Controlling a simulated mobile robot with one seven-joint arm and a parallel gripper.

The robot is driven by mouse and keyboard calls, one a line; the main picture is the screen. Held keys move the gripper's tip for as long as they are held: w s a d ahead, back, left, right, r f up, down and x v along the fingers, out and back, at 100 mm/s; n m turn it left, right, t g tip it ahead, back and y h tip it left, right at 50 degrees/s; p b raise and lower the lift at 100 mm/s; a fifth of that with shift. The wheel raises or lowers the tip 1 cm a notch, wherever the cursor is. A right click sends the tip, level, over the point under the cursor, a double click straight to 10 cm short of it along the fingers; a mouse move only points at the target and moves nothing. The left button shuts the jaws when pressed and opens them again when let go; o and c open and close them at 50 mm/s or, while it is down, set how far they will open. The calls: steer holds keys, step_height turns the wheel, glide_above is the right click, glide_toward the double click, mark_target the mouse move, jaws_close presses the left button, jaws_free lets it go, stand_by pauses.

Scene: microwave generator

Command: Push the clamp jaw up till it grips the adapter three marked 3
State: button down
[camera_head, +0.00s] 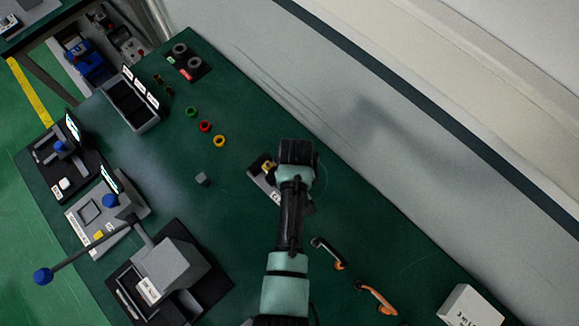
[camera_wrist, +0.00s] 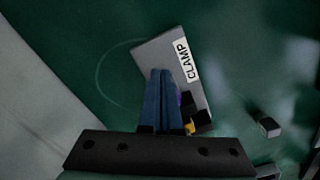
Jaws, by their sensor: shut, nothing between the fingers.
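The grey clamp base (camera_wrist: 150,50), with a white CLAMP label (camera_wrist: 181,62), lies under my gripper in the wrist view. A black block (camera_wrist: 198,116), a yellow part (camera_wrist: 190,128) and a bit of purple show on it beside my fingers. I cannot tell which is the jaw or the adapter, and no 3 is readable. My gripper (camera_wrist: 160,74) has its blue fingers together and empty over the clamp; contact is unclear. In the head view the clamp base (camera_head: 257,176) shows left of my wrist, which hides the rest and my fingertips.
Green (camera_head: 191,111), red (camera_head: 205,126) and yellow (camera_head: 219,141) rings lie up-left of the clamp. A small grey cube (camera_head: 202,179) is left of it. Two orange-and-black tools (camera_head: 377,297) lie lower right. A wall (camera_head: 400,150) borders the bench; fixtures stand at left.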

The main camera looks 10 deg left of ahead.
step_height(320, 180, up, 7)
steer(key=p, duration=0.6)
steer(key=shift+p, duration=0.3)
